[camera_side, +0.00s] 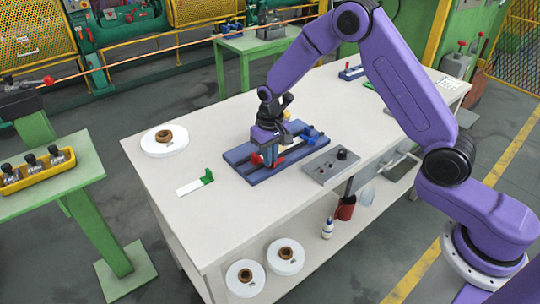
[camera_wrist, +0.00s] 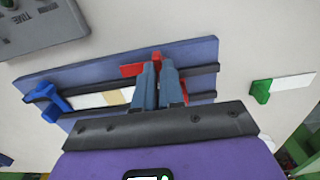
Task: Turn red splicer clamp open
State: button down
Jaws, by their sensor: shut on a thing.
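The splicer is a blue base plate (camera_side: 238,155) with two dark rails on the white table; its plate (camera_wrist: 75,67) fills the middle of the wrist view. The red splicer clamp (camera_wrist: 131,70) is at one end of the rails and shows in the side view as a small red piece (camera_side: 279,161). My gripper (camera_wrist: 159,70) is shut on the red clamp, its fingers hiding much of it. In the side view my gripper (camera_side: 268,152) points down over the plate. A blue clamp (camera_side: 311,134) stands at the other end, also in the wrist view (camera_wrist: 47,97).
A grey control box (camera_side: 332,164) with knobs lies right beside the splicer. A green-ended white strip (camera_side: 195,184) lies near the left table edge. A white reel (camera_side: 164,141) lies at the far left. The front left tabletop is free.

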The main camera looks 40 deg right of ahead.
jog(key=c, duration=1.2)
grip_release()
jog(key=shift+c, duration=0.2)
notch_tip(320, 180, up, 18)
jog(key=shift+f, duration=0.25)
jog(key=s+n, duration=0.9)
jog(key=s, duration=1.6)
jog(key=s+d+f+n, duration=0.2)
jog(key=s+d, duration=0.3)
jog(key=s, duration=0.6)
jog(key=shift+n, duration=0.9)
